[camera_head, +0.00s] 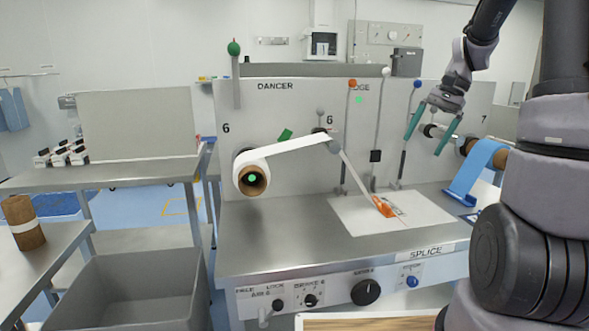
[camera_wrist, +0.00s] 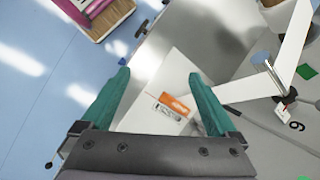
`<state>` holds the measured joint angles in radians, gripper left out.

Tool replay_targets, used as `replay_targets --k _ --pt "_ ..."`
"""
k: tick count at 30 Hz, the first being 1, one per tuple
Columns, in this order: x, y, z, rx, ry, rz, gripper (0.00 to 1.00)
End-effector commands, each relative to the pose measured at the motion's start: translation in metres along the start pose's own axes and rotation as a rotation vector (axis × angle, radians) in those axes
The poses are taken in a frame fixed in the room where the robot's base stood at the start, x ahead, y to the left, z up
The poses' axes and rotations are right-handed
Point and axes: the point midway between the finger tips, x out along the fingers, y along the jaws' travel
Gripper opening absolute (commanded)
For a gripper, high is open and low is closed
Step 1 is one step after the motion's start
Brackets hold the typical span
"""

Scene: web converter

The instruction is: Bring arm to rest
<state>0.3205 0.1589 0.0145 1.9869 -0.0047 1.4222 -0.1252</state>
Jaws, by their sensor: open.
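My gripper (camera_head: 432,130) has two teal fingers spread apart with nothing between them. In the head view it is raised in front of the machine's back panel, above the right part of the bench and left of the blue roll (camera_head: 487,155). In the wrist view my gripper (camera_wrist: 160,90) points down, and the white splice plate (camera_wrist: 150,112) with an orange piece (camera_wrist: 175,105) shows beyond the fingers, well apart from them. My arm comes in from the upper right of the head view.
A white web roll (camera_head: 252,172) sits on the panel, its web running over a roller down to the orange piece (camera_head: 384,207). Levers with orange (camera_head: 352,84), white and blue knobs stand nearby. A grey bin (camera_head: 130,295) and a side table with a brown roll (camera_head: 24,222) are at left.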

Motion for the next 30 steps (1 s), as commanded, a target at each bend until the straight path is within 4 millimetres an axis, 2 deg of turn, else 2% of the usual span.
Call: replay_targets --k 1,6,15,21,30 --pt "-0.010 -0.003 0.022 -0.045 0.054 -0.002 0.94" --pt "-0.030 -0.001 0.080 -0.178 0.223 -0.017 0.94" --pt "-0.046 0.021 0.167 -0.403 0.506 -0.091 0.94" --pt "-0.047 0.036 0.199 -0.499 0.632 -0.145 0.94" --pt "-0.046 0.042 0.207 -0.528 0.672 -0.165 0.94"
